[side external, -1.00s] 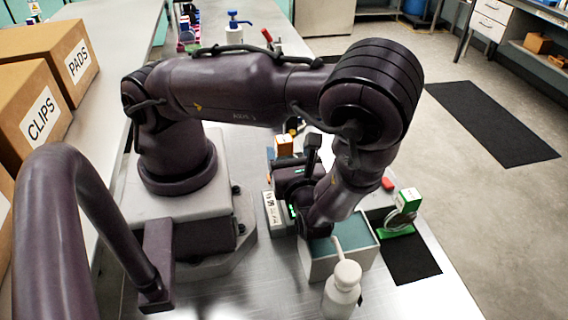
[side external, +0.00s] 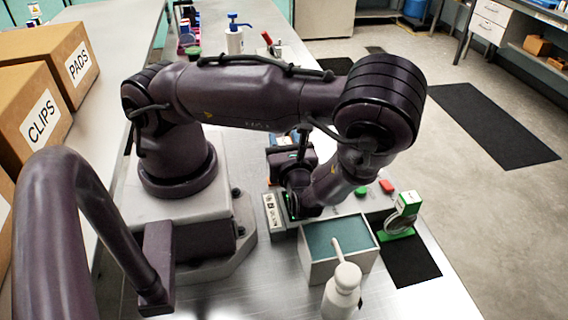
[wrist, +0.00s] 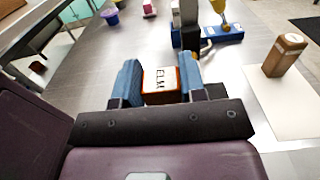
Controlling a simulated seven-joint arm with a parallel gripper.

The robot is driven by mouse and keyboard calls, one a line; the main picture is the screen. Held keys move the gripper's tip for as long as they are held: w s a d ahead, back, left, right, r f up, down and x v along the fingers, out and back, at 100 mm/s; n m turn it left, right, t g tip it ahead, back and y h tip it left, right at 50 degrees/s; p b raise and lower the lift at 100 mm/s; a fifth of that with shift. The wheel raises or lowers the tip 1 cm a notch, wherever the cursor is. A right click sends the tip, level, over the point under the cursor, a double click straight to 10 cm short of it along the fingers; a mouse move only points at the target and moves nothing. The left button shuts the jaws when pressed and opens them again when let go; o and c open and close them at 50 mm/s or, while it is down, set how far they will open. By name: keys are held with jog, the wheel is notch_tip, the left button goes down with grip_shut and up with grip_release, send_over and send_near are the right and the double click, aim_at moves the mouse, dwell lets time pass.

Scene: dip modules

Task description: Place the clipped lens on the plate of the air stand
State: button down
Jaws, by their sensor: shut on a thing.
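My gripper (wrist: 161,82) shows in the wrist view with its two blue fingers on either side of an orange-edged block (wrist: 160,85). The block has a pale face with dark letters that seem to read ELM. The gripper is shut on it. I cannot tell any lens on this block. In the side external view my arm hides the fingers and the block. A blue-based stand (wrist: 222,34) with a yellow part is beyond the gripper, up and right in the wrist view. I cannot read which stand is the air stand.
A brown block (wrist: 284,55) stands on a pale sheet at right. A teal-topped box (side external: 335,240) and white pump bottle (side external: 343,290) are at the front. Bare table lies left of the fingers in the wrist view.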

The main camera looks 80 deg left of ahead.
notch_tip(320, 180, up, 10)
jog(key=w+d+r+m+t+h, duration=0.1)
jog(key=w+d+m+t+h, duration=0.3)
jog(key=w+t, duration=0.4)
jog(key=w+d+r+m+t+h, duration=0.1)
jog(key=w+d+m+t+h, duration=0.4)
jog(key=w, duration=0.6)
jog(key=d+m+t, duration=0.1)
jog(key=m+t, duration=0.1)
jog(key=m, duration=0.1)
jog(key=shift+w+d+r+t, duration=0.2)
jog(key=shift+r+t, duration=0.2)
